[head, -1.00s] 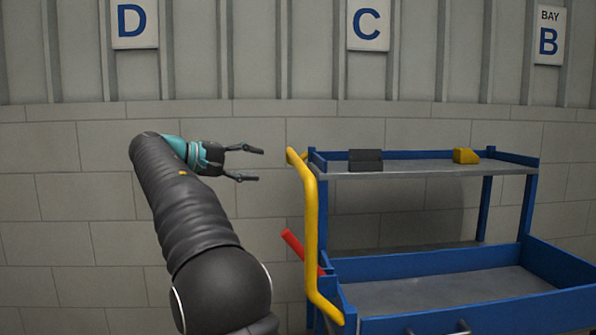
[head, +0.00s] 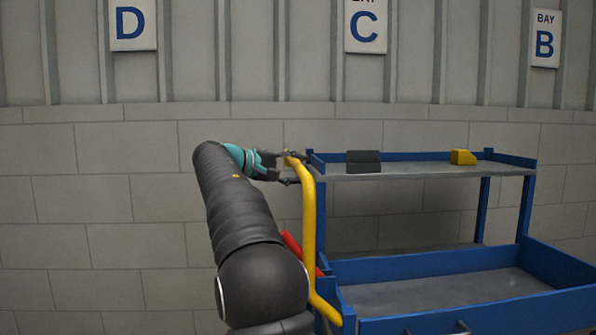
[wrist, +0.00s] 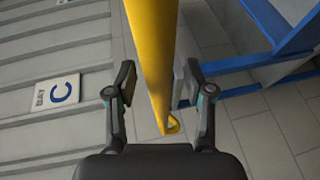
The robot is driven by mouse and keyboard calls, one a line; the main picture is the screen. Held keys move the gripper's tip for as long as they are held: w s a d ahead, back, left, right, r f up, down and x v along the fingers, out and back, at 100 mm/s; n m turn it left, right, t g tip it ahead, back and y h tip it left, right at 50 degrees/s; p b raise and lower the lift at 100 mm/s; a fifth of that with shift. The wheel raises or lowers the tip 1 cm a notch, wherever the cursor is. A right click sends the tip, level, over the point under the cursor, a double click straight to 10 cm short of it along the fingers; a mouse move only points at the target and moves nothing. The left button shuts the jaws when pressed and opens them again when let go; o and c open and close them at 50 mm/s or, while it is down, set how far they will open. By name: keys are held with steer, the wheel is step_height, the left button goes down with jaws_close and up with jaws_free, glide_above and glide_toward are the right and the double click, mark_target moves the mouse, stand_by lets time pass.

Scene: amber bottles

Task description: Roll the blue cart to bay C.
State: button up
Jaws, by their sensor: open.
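The blue cart (head: 450,262) stands at the right in the head view, with a grey upper shelf and a deep lower tray. Its yellow handle (head: 309,235) rises at its left end. My gripper (head: 294,169) is at the upper part of this handle. In the wrist view the yellow handle (wrist: 152,60) passes between the two open fingers of my gripper (wrist: 158,88), with a gap on the right side. The bay C sign (head: 367,28) hangs on the wall behind the cart, and it also shows in the wrist view (wrist: 55,92).
A dark box (head: 363,161) and a yellow block (head: 463,157) sit on the upper shelf. A red lever (head: 291,244) sticks out by the handle's lower part. Signs for D (head: 131,25) and bay B (head: 544,40) hang either side of C. The wall's left part is unobstructed.

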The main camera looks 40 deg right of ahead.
steer(key=shift+d, duration=0.3)
jaws_close()
steer(key=shift+a, duration=0.1)
